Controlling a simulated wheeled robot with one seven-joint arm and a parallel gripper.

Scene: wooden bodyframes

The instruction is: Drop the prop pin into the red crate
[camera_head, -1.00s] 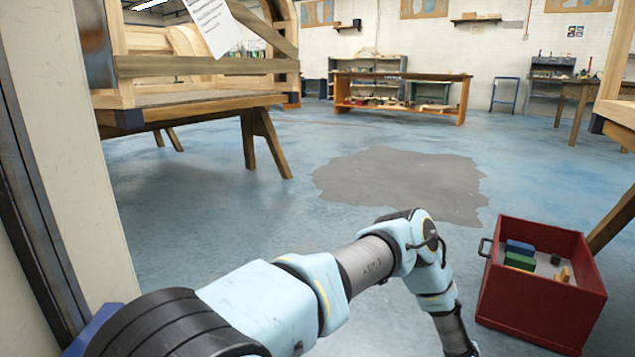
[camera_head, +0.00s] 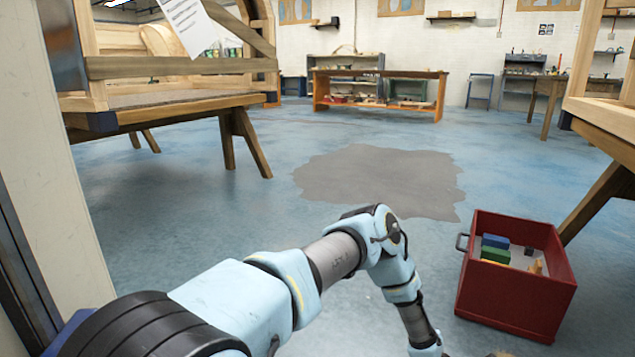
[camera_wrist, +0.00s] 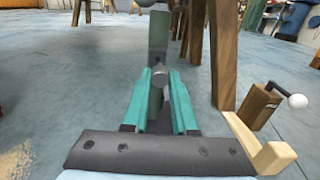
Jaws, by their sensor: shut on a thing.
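The red crate (camera_head: 511,304) stands open on the blue floor at the lower right of the head view. My arm reaches down to the left of it, and my gripper is out of the bottom of that view. In the wrist view my gripper (camera_wrist: 159,80) has two teal fingers shut on a grey pin-like piece with a rounded end, seemingly the prop pin (camera_wrist: 159,76). Much of the pin is hidden between the fingers. A grey-green upright shape shows just beyond it; I cannot tell whether it belongs to the pin. The crate is not clearly seen in the wrist view.
The crate holds a blue block (camera_head: 495,241), a green block (camera_head: 495,255) and small pieces. A trestle leg (camera_head: 598,202) stands close on its right. Beside my gripper are a wooden block (camera_wrist: 260,106) with a white-knobbed crank and a pale wooden piece (camera_wrist: 262,148). Mid-floor is free.

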